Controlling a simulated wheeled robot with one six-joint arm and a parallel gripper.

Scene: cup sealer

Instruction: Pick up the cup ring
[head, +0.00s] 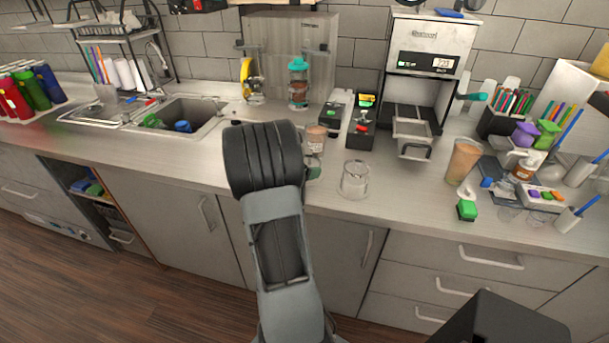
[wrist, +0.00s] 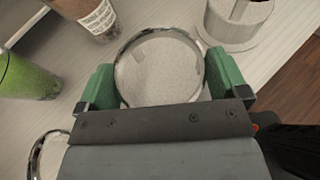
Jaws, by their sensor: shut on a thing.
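The cup ring (wrist: 150,32), a round shiny metal rim, sits between the two green fingers of my gripper (wrist: 160,72) in the wrist view. The fingers press on opposite sides of it, and the pale countertop shows through its middle. In the head view my gripper (head: 314,172) is over the front of the counter, largely hidden behind my arm. The ring cannot be made out there. I cannot tell whether the ring is clear of the counter.
A clear glass (head: 355,180) stands just right of my gripper. A brown-filled cup (head: 315,139) stands behind it. The metal sealer machine (head: 425,62) is at the back right, with a tall tan drink (head: 462,161) beside it. The sink (head: 177,119) lies to the left.

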